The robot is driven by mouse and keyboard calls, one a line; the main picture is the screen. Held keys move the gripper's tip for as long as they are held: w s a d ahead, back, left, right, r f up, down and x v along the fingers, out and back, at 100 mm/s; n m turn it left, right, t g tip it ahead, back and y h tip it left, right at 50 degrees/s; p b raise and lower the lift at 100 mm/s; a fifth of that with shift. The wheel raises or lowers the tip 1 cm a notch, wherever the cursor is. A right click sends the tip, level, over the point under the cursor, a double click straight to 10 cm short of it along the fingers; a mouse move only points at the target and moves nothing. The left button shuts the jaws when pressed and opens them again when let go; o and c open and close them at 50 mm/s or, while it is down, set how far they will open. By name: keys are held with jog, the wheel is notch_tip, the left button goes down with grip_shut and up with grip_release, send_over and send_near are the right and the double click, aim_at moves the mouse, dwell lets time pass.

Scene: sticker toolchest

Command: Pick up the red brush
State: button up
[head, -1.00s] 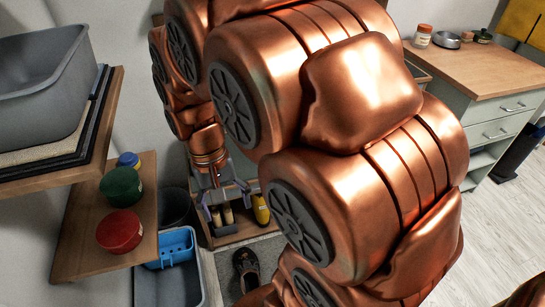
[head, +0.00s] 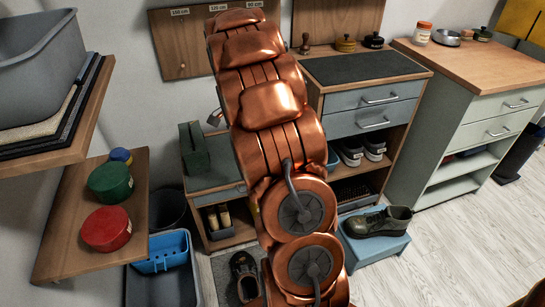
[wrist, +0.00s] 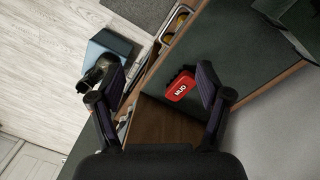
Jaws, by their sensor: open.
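In the wrist view, a red brush (wrist: 180,87) with white "MUD" lettering and dark bristles along one edge lies near the wooden edge of a dark green surface (wrist: 235,50). My gripper (wrist: 159,70) is open and empty. Its two dark fingers show left and right in that view, with the brush between their lines of sight, nearer the right finger. The brush appears apart from both fingers, beyond them. In the head view my copper arm covers the middle, and neither my gripper nor the brush shows.
A low cabinet (head: 230,239) holds pale and yellow items. A green box (head: 193,148) stands on it. A shoe rests on a blue step stool (head: 374,251). A left shelf (head: 60,240) carries a red tin (head: 107,229) and a green tin (head: 110,181).

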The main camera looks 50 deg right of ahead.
jog(key=w+d+f+m+b, duration=0.1)
jog(key=d+f+m, duration=0.1)
jog(key=d+f, duration=0.2)
jog(key=w+d+f+m+b, duration=0.1)
jog(key=d+f+m, duration=0.1)
jog(key=d+f, duration=0.2)
jog(key=w+d+f+m+t+b, duration=0.1)
jog(key=d+f, duration=0.3)
jog(key=d, duration=0.5)
jog(key=shift+w+d+f+m, duration=0.1)
jog(key=shift+w+m, duration=0.25)
jog(key=shift+m, duration=0.45)
notch_tip(320, 180, down, 2)
jog(key=shift+f, duration=0.15)
jog(key=shift+w+f+b, duration=0.15)
jog(key=shift+f+b, duration=0.2)
jog(key=shift+f, duration=0.55)
jog(key=shift+w+f+b, duration=0.2)
jog(key=shift+f+b, duration=0.1)
jog(key=shift+f, duration=0.65)
jog(key=shift+w+f+b, duration=0.15)
jog(key=shift+f+b, duration=0.2)
jog(key=shift+f, duration=0.55)
jog(key=shift+c, duration=0.3)
jog(key=c, duration=1.2)
jog(key=shift+r, duration=0.2)
